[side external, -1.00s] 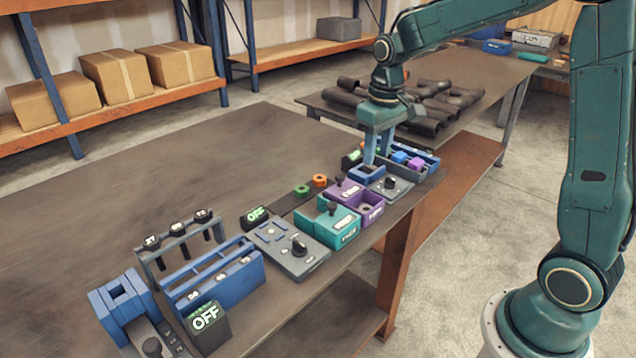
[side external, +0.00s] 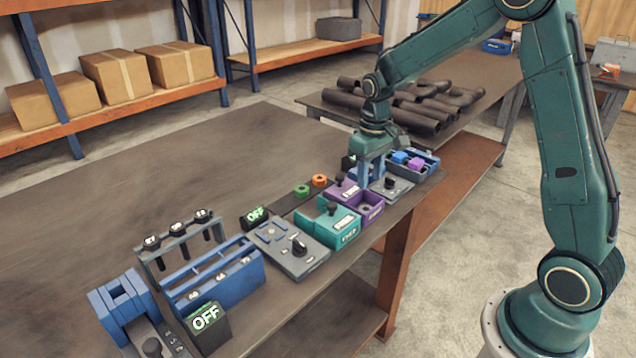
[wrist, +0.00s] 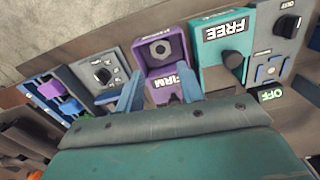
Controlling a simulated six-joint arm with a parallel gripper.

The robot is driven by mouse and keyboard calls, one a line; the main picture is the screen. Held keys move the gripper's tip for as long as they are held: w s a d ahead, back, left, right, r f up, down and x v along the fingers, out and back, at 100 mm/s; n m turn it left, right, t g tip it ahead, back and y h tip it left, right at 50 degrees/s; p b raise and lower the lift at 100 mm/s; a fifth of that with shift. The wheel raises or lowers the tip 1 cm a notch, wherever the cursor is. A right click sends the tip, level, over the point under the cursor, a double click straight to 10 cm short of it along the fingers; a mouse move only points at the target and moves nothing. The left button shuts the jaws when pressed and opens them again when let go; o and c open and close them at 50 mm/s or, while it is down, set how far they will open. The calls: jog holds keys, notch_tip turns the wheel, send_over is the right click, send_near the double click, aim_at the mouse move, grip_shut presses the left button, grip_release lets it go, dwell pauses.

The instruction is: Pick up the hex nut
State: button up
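The hex nut (wrist: 161,48) is a small dark ring in the open compartment of a purple box (wrist: 181,43) in the wrist view. In the side external view the purple box (side external: 375,214) stands near the table's front edge, with the nut small and hard to make out. My gripper (wrist: 160,88) is open and empty in the wrist view, its two blue fingers apart. They reach toward the box's FIRM label, with the nut beyond the fingertips. In the side external view my gripper (side external: 371,182) points down just behind the purple box.
A teal FREE box (wrist: 222,50) with a dark knob stands beside the purple box. A grey dial panel (wrist: 97,78) is on its other side. A blue tray (side external: 424,158) holds blue and purple blocks.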

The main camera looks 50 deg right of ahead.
aim_at(365, 208)
jog(key=shift+f, duration=1.95)
jog(key=shift+w+f, duration=0.2)
jog(key=shift+f, duration=2.35)
jog(key=c, duration=0.7)
jog(key=shift+o, duration=0.2)
jog(key=shift+r, duration=0.15)
notch_tip(365, 208, up, 20)
